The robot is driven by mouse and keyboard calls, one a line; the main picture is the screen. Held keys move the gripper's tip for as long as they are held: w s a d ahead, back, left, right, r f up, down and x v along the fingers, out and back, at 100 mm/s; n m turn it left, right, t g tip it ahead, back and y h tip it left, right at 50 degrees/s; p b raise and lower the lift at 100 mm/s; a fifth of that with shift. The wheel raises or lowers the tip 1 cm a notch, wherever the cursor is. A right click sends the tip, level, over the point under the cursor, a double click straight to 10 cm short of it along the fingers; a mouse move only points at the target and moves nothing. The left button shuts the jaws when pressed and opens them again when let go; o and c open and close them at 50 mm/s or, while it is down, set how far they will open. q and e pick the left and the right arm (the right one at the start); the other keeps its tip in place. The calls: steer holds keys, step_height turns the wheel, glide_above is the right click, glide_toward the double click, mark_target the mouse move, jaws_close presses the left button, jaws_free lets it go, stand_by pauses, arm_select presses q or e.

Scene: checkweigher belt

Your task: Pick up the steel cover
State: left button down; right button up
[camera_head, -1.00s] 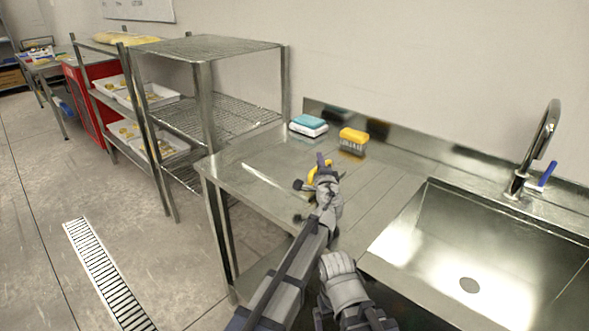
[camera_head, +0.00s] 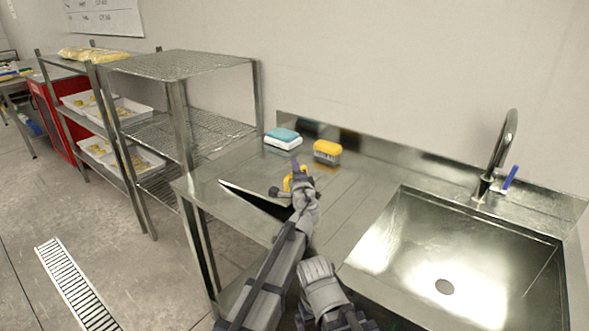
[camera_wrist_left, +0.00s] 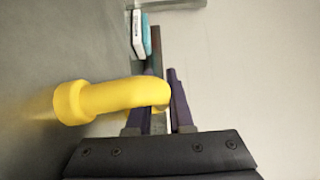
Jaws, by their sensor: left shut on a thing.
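The steel cover (camera_head: 262,176) has a bent yellow handle (camera_head: 301,171). A dark gap (camera_head: 262,203) shows along its near left edge in the head view, so the cover looks raised or tilted there; its far extent is hard to tell from the counter. My left gripper (camera_head: 297,172) is shut on the handle. In the left wrist view, the yellow handle (camera_wrist_left: 115,98) passes between the purple fingers (camera_wrist_left: 164,105), beside a grey steel surface (camera_wrist_left: 45,45).
A teal and white block (camera_head: 283,138) and a yellow and grey block (camera_head: 327,153) stand behind the gripper on the steel counter (camera_head: 204,193). A sink (camera_head: 400,262) with a faucet (camera_head: 497,155) lies to the right. Wire shelves (camera_head: 196,130) stand left of the counter.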

step_height(320, 180, up, 7)
steer(key=p, duration=0.6)
